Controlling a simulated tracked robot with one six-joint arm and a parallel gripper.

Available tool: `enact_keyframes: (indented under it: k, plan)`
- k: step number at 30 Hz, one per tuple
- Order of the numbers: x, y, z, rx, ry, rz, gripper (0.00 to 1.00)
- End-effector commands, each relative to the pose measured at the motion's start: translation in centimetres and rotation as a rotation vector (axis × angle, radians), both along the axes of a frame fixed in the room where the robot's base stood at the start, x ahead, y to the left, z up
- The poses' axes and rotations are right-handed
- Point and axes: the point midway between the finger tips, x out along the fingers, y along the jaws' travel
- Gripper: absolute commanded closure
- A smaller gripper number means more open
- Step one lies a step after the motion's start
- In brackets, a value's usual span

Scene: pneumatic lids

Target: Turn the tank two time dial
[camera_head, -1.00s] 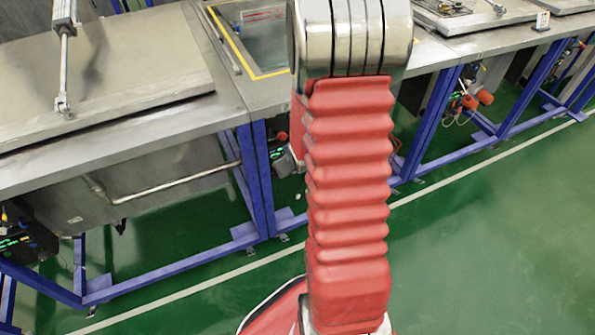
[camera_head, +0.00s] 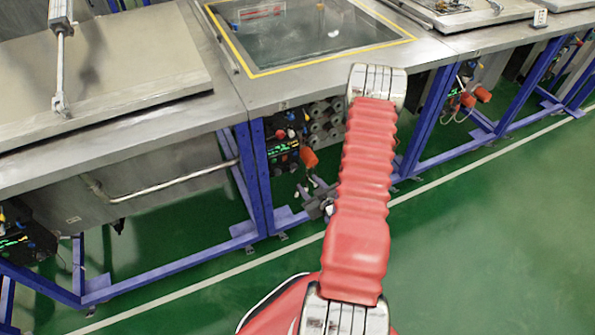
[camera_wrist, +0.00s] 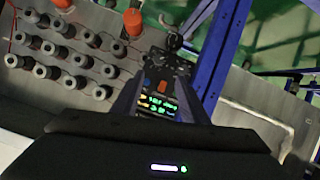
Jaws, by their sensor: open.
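A dark control panel (camera_head: 283,150) with lit displays and small coloured knobs hangs under the middle tank (camera_head: 318,28). In the wrist view the panel (camera_wrist: 168,72) is straight ahead, turned on its side, with green and orange lit text. Small knobs show on it, but I cannot tell which is the time dial. My gripper (camera_wrist: 160,90) is open and empty, its two dark fingers on either side of the lit displays, apparently short of the panel. In the head view my gripper (camera_head: 318,200) is small and partly hidden by my red arm.
Several grey round fittings (camera_wrist: 70,55) sit beside the panel, with orange parts (camera_wrist: 132,20) close by. Blue frame legs (camera_head: 255,175) stand left of the panel. Another panel (camera_head: 20,235) is at far left. Green floor (camera_head: 490,240) in front is clear.

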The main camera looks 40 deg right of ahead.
Motion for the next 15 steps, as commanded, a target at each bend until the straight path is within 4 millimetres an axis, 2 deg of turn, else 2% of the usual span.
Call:
enact_keyframes:
  k: [4,15]
  plan:
    - [-0.79,0.04,-0.6,-0.002,-0.037,-0.011,0.6]
    - [-0.8,0.06,-0.58,-0.004,-0.044,-0.011,0.6]
